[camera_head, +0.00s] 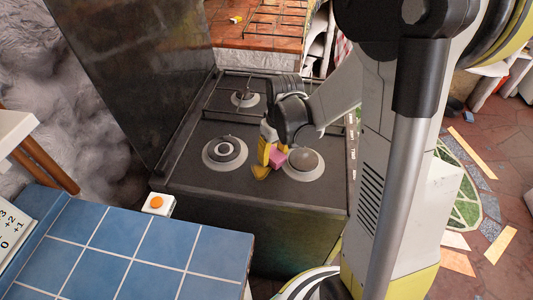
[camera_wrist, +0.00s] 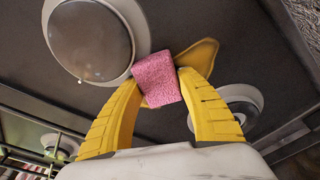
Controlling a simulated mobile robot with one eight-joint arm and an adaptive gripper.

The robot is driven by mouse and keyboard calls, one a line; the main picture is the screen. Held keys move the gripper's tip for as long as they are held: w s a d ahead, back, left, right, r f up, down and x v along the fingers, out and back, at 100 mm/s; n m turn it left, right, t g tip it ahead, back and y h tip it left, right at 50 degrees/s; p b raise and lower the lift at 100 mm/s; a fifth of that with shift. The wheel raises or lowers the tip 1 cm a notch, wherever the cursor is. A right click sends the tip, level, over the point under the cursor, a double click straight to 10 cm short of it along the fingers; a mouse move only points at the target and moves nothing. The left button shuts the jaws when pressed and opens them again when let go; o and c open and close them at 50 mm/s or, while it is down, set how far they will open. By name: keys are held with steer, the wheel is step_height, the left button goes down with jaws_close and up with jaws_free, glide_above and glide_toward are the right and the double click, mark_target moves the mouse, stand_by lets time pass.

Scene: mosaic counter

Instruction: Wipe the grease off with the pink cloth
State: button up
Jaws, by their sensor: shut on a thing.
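The pink cloth (camera_wrist: 157,79) is a small textured block between my gripper's yellow fingers (camera_wrist: 158,82) in the wrist view. My gripper is shut on it. In the head view, the cloth (camera_head: 278,158) shows beside the yellow fingers of my gripper (camera_head: 269,156), low over the dark stove top. A yellow-brown grease patch (camera_wrist: 203,55) lies on the stove top, partly hidden behind the cloth and right finger. In the head view, the yellow patch (camera_head: 261,173) shows just below the fingers. I cannot tell whether the cloth touches the surface.
The dark stove top (camera_head: 200,182) has several round burners. One burner (camera_head: 302,165) is close right of the cloth, another (camera_head: 225,151) is to the left. A wire rack (camera_head: 222,112) stands behind. A blue tiled counter (camera_head: 130,255) with an orange-button box (camera_head: 156,203) is in front.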

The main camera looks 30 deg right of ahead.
mark_target(254, 146)
steer(key=shift+s+d, duration=0.3)
steer(key=shift+d, duration=0.15)
